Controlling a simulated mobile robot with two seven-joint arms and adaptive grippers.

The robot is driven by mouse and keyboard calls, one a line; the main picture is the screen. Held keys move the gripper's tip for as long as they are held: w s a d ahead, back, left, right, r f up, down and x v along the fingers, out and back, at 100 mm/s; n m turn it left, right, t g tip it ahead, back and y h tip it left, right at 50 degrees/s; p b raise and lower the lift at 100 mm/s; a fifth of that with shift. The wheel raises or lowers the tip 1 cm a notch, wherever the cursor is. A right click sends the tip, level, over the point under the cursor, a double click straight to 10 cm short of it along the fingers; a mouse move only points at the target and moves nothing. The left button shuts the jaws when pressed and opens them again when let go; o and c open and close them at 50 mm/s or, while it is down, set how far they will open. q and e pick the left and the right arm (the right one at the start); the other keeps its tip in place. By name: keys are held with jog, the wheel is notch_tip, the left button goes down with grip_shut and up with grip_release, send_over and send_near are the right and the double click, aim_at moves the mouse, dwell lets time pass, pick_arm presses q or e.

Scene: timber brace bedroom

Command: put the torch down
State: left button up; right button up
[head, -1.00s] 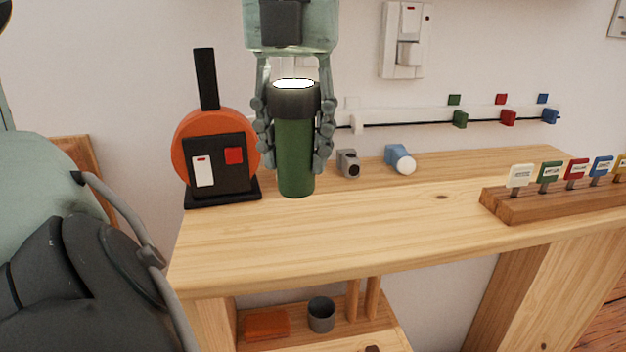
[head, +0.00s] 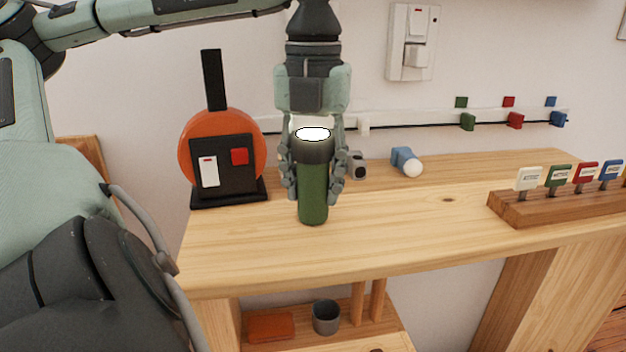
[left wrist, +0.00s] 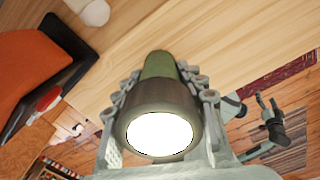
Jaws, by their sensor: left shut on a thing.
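The torch (head: 313,190) has a green body and a dark head with a bright white lit lens facing up. It is upright at the wooden bench top (head: 400,225), left of the middle; I cannot tell whether its base touches the wood. My left gripper (head: 315,175) is shut on the torch, with a finger on each side near its head. In the left wrist view the lit lens of the torch (left wrist: 160,134) faces the camera, between the fingers.
An orange round device with a black panel (head: 222,155) stands left of the torch. A small grey fitting (head: 357,165) and a blue-and-white one (head: 406,161) lie behind. A wooden rack of coloured tags (head: 555,195) is at right. The front middle of the bench is clear.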

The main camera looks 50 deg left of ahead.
pick_arm(q)
jog(key=shift+f, duration=0.15)
jog(key=o, duration=1.4)
pick_arm(e)
jog(key=shift+s+r, duration=0.2)
jog(key=shift+r, duration=0.1)
pick_arm(q)
jog(key=shift+r, duration=0.35)
notch_tip(320, 180, up, 12)
jog(key=shift+f+p, duration=0.15)
jog(key=shift+p, duration=0.7)
pick_arm(e)
jog(key=x, duration=0.4)
jog(key=shift+a+f, duration=0.3)
jog(key=shift+f, duration=0.05)
